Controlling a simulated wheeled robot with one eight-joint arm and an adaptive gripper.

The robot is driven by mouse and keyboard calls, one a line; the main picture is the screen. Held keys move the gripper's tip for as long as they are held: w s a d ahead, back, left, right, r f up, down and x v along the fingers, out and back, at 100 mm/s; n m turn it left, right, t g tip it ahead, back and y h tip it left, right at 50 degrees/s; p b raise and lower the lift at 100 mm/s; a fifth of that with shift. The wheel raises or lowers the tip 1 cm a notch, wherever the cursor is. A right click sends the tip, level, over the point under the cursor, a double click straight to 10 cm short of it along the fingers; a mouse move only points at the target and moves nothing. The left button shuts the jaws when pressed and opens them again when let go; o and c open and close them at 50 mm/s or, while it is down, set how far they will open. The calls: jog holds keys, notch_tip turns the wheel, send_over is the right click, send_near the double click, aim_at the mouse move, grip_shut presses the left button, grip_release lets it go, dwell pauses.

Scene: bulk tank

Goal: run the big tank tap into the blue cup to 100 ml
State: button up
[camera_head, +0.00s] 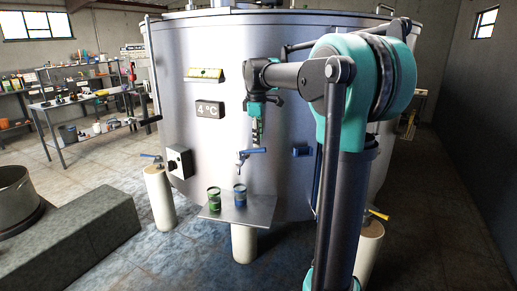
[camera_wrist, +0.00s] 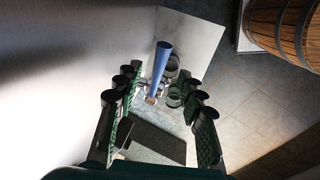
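The big steel tank (camera_head: 300,100) fills the middle of the head view. Its tap (camera_head: 239,165) has a blue lever handle (camera_head: 253,151) and a spout pointing down. The blue cup (camera_head: 240,194) stands upright on a small shelf (camera_head: 258,212), about under the spout. My gripper (camera_head: 257,138) hangs fingers-down just above the handle. In the wrist view its fingers (camera_wrist: 160,100) are wide apart, with the blue handle (camera_wrist: 161,62) showing between them and nothing gripped. Whether a finger touches the handle cannot be told. The liquid level in the cup cannot be read.
A green cup (camera_head: 214,199) stands left of the blue one on the shelf. A grey block (camera_head: 80,230) with a pot (camera_head: 16,196) stands at left. A wooden barrel (camera_wrist: 288,28) shows in the wrist view.

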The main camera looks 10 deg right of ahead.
aim_at(256, 151)
jog(key=shift+w+d+f, duration=0.1)
jog(key=shift+w+f, duration=0.15)
jog(key=shift+f, duration=1)
jog(key=shift+w+d+f, duration=0.1)
jog(key=shift+w+f, duration=0.1)
jog(key=shift+f, duration=1.05)
jog(key=shift+c, duration=0.6)
grip_shut()
